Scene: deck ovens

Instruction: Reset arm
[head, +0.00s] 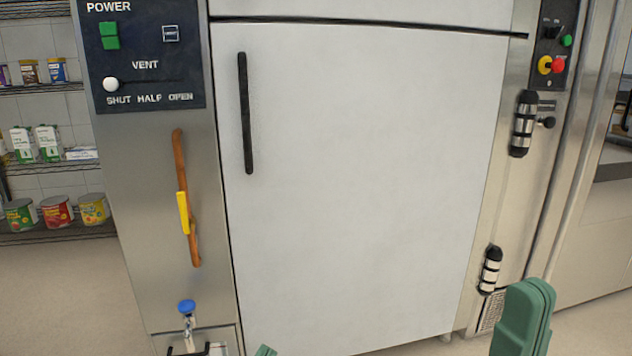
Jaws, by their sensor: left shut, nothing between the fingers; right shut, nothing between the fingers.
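My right gripper (524,316) is green and stands at the lower right, its fingers together with nothing between them. It is in front of the lower right part of the oven cabinet. Only a small green tip of my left gripper (265,351) shows at the bottom edge, shut and empty, in front of the lower part of the white door (360,180). The rest of both arms is out of view. Neither gripper appears to touch anything.
The closed white door has a black vertical handle (245,113) and hinges (523,124) on its right. Left of it are a control panel (145,50), a wooden-coloured bar (181,165) with a yellow piece and a blue-knobbed tap (187,308). Shelves (60,165) with cans stand far left.

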